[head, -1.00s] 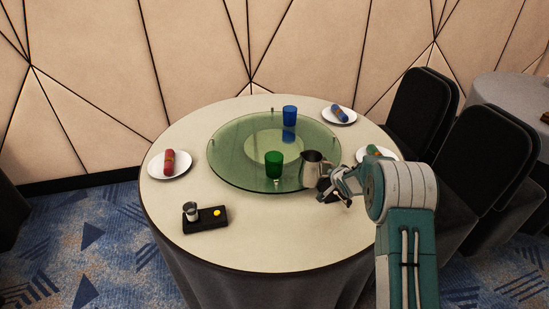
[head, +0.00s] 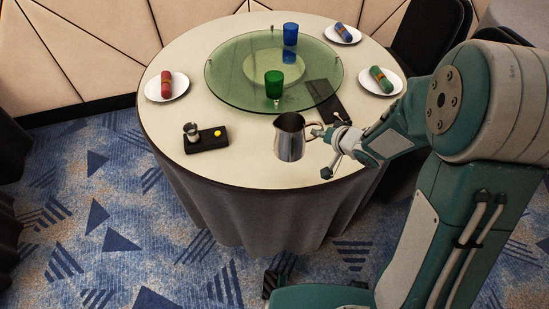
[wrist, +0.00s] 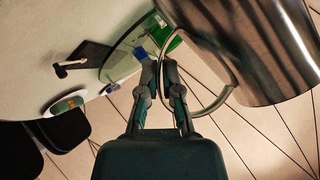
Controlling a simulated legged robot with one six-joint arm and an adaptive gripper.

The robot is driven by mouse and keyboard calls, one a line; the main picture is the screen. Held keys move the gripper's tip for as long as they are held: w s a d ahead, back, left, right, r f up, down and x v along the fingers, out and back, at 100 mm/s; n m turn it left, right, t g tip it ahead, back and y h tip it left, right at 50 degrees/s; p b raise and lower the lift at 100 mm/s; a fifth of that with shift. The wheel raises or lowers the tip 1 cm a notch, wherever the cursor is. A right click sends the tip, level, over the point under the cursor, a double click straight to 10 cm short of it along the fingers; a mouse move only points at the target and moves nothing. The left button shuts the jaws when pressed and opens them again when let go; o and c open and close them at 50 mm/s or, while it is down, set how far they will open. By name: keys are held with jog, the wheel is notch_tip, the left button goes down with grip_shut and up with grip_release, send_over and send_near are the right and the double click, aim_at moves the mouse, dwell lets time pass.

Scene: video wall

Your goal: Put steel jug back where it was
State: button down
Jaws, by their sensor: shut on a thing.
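The steel jug (head: 290,138) is upright at the front edge of the round table in the head view, with its handle to the right. My gripper (head: 322,134) is shut on that handle. In the wrist view the jug's shiny body (wrist: 250,45) fills the upper right, and its handle (wrist: 222,98) passes between the fingertips (wrist: 162,75). Whether the jug's base touches the table or hangs just above it, I cannot tell. A dark mat (head: 325,96) with a small light-coloured item lies right of the glass turntable, partly under its rim.
The green glass turntable (head: 225,88) carries a green cup (head: 274,84) and a blue cup (head: 290,34). A black tray (head: 205,146) with a small metal cup and a yellow thing is at left. Plates with rolled napkins (head: 382,80) stand around. The table's front edge is close to the jug.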

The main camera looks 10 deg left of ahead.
aim_at(310, 138)
jog(key=shift+n+g+y, duration=0.5)
jog(key=shift+n, duration=0.1)
jog(key=s, duration=0.2)
jog(key=s+a, duration=0.1)
jog(key=s, duration=0.4)
jog(key=shift+s+a+r, duration=0.1)
jog(key=shift+a+r, duration=0.05)
jog(key=shift+r, duration=0.2)
jog(key=w+f, duration=0.1)
jog(key=w, duration=0.1)
jog(key=w+a+f, duration=0.1)
jog(key=w, duration=0.2)
jog(key=w+a+f, duration=0.1)
jog(key=w+f, duration=0.1)
jog(key=w, duration=0.1)
jog(key=shift+w+a, duration=0.2)
jog(key=shift+a, duration=0.05)
jog(key=w+f, duration=0.2)
jog(key=w+a+f, duration=0.1)
jog(key=w+f, duration=0.1)
jog(key=f, duration=0.1)
jog(key=shift+w+a+f, duration=0.1)
jog(key=shift+w+f, duration=0.1)
jog(key=shift+w, duration=0.05)
jog(key=shift+w+f, duration=0.2)
jog(key=shift+f, duration=1.55)
jog(key=c, duration=0.8)
grip_release()
jog(key=shift+s, duration=0.1)
jog(key=v, duration=1.2)
